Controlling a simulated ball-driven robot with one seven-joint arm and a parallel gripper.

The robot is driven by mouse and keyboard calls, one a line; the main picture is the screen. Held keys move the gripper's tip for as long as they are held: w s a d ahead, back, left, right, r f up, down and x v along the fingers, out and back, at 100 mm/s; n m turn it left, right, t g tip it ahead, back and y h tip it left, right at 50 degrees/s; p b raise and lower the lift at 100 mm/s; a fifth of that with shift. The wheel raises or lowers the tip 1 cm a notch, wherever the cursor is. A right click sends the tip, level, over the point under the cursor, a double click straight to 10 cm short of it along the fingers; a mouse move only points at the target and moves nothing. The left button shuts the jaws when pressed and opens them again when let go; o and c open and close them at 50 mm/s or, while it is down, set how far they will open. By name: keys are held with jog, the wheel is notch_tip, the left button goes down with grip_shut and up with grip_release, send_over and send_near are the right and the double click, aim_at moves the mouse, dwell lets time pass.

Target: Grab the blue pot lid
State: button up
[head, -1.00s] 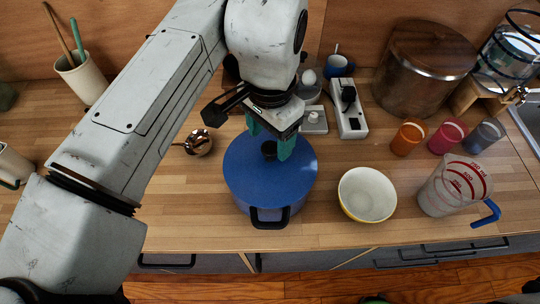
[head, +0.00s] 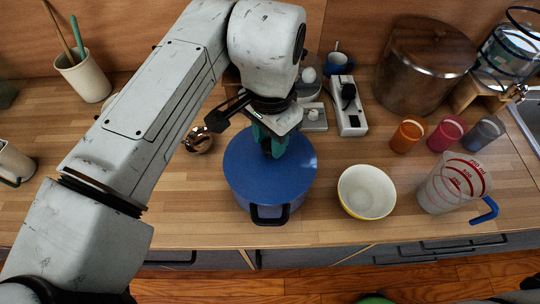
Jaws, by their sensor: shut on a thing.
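The blue pot lid (head: 285,178) sits on top of the blue pot (head: 240,197), which stands on the wooden counter with a black side handle (head: 270,215) at the front. My gripper (head: 271,147) has green fingertips and points down over the middle of the lid. Its fingers are shut on the lid's dark knob, which they mostly hide now. The lid appears to rest on the pot; I see no clear gap between them.
A white and yellow bowl (head: 367,192) and a measuring cup (head: 452,184) stand right of the pot. A copper-coloured cup (head: 198,140) is to its left. A power strip (head: 347,106) and a large lidded pot (head: 424,70) stand behind.

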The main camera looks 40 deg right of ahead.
grip_shut()
